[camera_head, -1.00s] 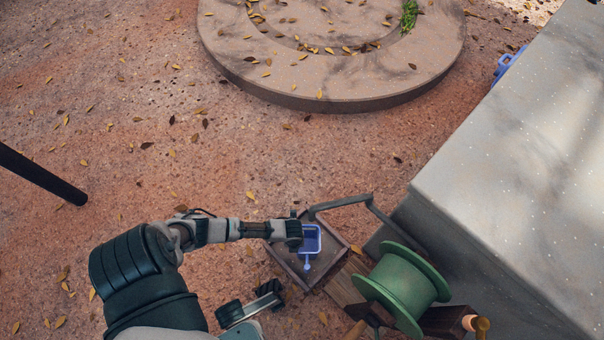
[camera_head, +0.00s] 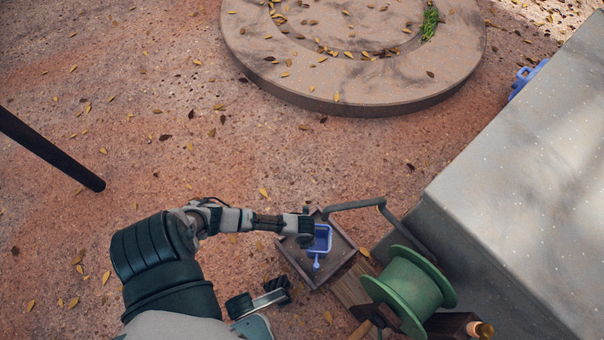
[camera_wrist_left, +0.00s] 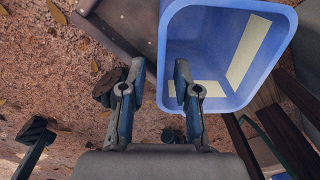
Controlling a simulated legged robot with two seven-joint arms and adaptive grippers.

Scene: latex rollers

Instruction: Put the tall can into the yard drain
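I cannot make out a tall can or a clear yard drain in either view. My left gripper (camera_head: 308,230) is low over a dark square tray (camera_head: 297,262), at the left edge of a blue open-topped container (camera_head: 318,250). In the left wrist view, the gripper (camera_wrist_left: 160,68) has its fingers apart. One finger is outside the blue container's wall (camera_wrist_left: 217,102), and the other overlaps the wall. I cannot tell whether they touch it. The container is empty inside except for pale strips.
A green spool (camera_head: 412,288) stands right of the tray. A bent grey bar (camera_head: 355,205) rises behind the tray. A large pale block (camera_head: 520,190) fills the right side. A round stone slab (camera_head: 350,85) lies at the back. Leaf-strewn ground at left is open, apart from a black pole (camera_head: 50,150).

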